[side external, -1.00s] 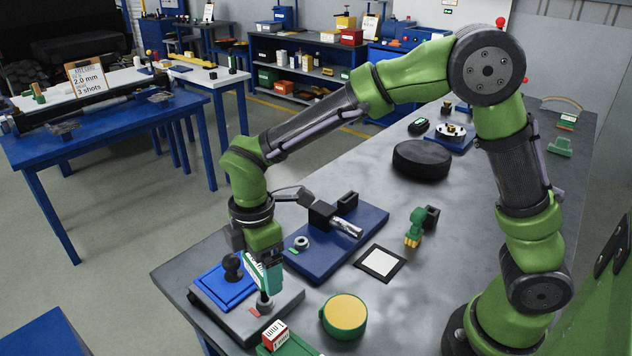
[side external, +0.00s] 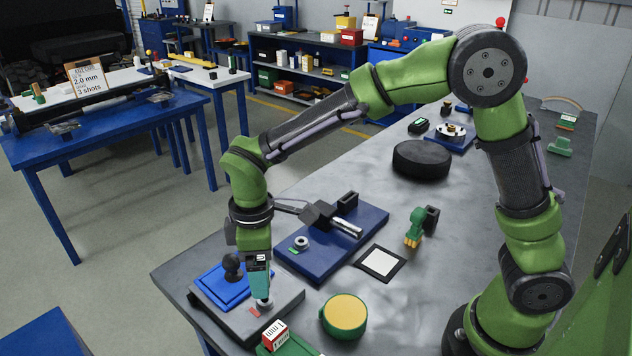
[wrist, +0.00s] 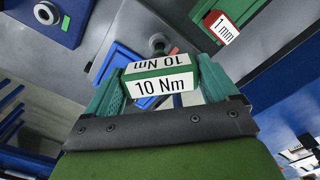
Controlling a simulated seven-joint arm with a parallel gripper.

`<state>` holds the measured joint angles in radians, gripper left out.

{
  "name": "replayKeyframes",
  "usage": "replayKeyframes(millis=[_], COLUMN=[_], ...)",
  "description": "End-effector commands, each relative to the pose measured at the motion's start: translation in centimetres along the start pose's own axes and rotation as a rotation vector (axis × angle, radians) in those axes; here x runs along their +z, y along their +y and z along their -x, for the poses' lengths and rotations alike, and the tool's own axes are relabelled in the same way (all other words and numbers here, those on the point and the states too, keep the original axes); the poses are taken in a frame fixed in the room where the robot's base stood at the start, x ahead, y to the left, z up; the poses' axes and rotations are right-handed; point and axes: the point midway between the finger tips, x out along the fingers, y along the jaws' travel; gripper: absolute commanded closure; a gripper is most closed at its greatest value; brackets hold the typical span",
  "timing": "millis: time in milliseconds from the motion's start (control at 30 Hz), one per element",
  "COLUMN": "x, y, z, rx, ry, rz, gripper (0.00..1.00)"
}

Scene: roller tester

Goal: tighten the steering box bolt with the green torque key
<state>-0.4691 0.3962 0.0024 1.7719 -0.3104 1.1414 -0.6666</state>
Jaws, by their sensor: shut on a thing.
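My gripper (side external: 260,284) points down over the grey steering box (side external: 284,303) at the bench's near left corner. In the wrist view my gripper (wrist: 158,84) has its teal fingers shut on the green torque key (wrist: 160,65), whose white labels read "10 Nm". The bolt (side external: 264,303) is directly below the gripper, beside a small red mark. In the wrist view a round grey part at the bolt (wrist: 159,40) shows just beyond the key. The key's lower end is mostly hidden, so I cannot tell whether it sits on the bolt.
A blue block with a black knob (side external: 232,266) is on the steering box. A red-and-white "1 mm" block (side external: 274,335) and a green-yellow round part (side external: 344,316) are close by. A blue fixture plate (side external: 330,243) lies behind. Bare bench shows around the framed white square (side external: 380,262).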

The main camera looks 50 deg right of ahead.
Motion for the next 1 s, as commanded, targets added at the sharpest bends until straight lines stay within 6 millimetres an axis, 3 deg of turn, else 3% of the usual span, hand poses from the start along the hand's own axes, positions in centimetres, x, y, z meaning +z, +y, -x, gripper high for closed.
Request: replayKeyframes(millis=[233, 667, 1000], x=[0.01, 0.02, 0.02], y=[0.02, 0.03, 0.02], z=[-0.05, -0.07, -0.08], rx=[0.001, 0.001, 0.002], ry=[0.0, 0.0, 0.0], rz=[-0.315, -0.405, -0.792], gripper=[0.86, 0.86, 0.86])
